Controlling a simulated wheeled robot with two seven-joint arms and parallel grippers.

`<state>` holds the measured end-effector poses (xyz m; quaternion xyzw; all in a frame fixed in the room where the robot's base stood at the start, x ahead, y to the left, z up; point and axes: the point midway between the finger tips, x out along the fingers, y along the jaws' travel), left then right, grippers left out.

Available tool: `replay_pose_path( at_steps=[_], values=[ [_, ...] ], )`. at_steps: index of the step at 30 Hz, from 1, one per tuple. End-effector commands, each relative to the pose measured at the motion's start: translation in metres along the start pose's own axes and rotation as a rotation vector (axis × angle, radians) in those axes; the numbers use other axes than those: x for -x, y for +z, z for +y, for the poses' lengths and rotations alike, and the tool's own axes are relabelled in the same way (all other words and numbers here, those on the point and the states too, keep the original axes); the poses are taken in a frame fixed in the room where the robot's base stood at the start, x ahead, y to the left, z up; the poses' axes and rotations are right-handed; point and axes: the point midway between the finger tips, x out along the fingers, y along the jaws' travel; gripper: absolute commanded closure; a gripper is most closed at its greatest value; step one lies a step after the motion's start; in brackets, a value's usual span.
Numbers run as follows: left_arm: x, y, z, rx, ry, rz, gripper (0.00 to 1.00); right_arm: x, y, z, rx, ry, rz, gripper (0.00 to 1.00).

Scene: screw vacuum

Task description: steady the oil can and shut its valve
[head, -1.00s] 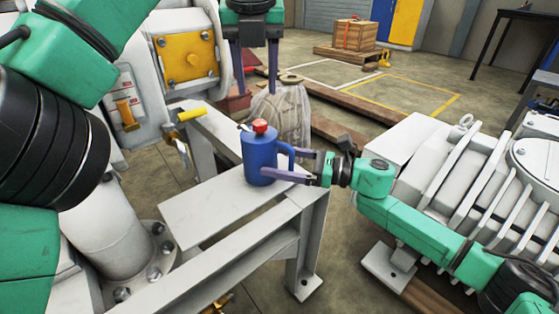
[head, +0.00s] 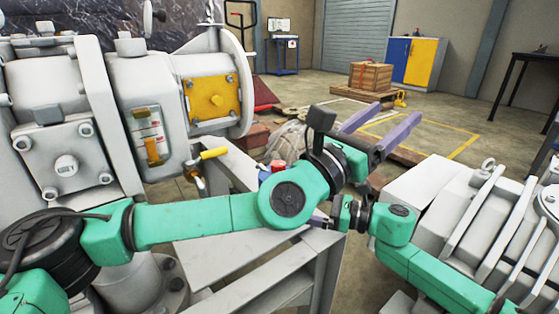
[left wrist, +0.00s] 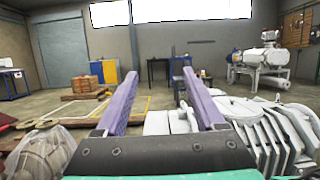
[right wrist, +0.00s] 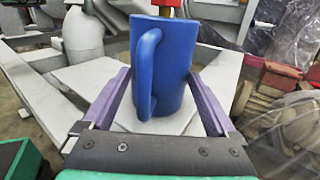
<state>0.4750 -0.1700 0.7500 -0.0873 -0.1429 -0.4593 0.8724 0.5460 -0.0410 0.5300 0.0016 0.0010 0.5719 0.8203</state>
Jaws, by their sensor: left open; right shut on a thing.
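The blue oil can (right wrist: 178,68) stands upright on a pale bench in the right wrist view, its handle facing my right gripper (right wrist: 160,80). That gripper is shut on the can's body, one finger on each side. In the head view my left arm hides most of the oil can; its red cap (head: 278,166) shows above the arm. The valve (head: 213,153) has a yellow lever on a brass body and sits at the left, beside the grey machine. My left gripper (head: 398,111) is open and empty, raised right of the can and well away from the valve, pointing away.
The pale bench (head: 208,254) runs under my left arm. The grey machine (head: 170,85) stands at the left, and a ribbed grey housing (head: 465,215) stands at the right. A wooden crate (head: 371,76) on a pallet is far back. Open floor lies beyond.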

Motion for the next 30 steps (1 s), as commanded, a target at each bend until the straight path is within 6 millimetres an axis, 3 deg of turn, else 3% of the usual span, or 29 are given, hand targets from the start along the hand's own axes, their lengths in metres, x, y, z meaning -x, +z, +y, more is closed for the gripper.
replay_pose_path(
  at_steps=[3, 7, 12, 14, 19, 30],
  values=[
    [0.041, -0.014, 0.034, 0.002, 0.248, -0.031, 0.29, 0.0, 0.0, 0.0, -0.001, -0.001, 0.0, 0.9],
    [0.101, -0.042, 0.072, -0.047, 0.549, 0.064, 0.29, 0.0, 0.0, 0.0, -0.001, -0.001, 0.0, 0.9],
    [0.169, -0.073, 0.096, -0.134, 0.794, 0.254, 0.29, 0.0, 0.0, 0.0, -0.001, -0.001, 0.0, 0.9],
    [0.18, -0.077, 0.099, -0.153, 0.831, 0.291, 0.29, 0.0, 0.0, 0.0, -0.001, -0.001, 0.0, 0.9],
    [0.178, -0.082, 0.112, -0.169, 0.855, 0.311, 0.29, 0.0, 0.0, 0.0, -0.001, 0.0, 0.0, 0.9],
    [0.122, -0.099, 0.178, -0.167, 0.852, 0.307, 0.29, 0.0, 0.0, 0.0, -0.001, 0.0, 0.0, 0.9]
  ],
)
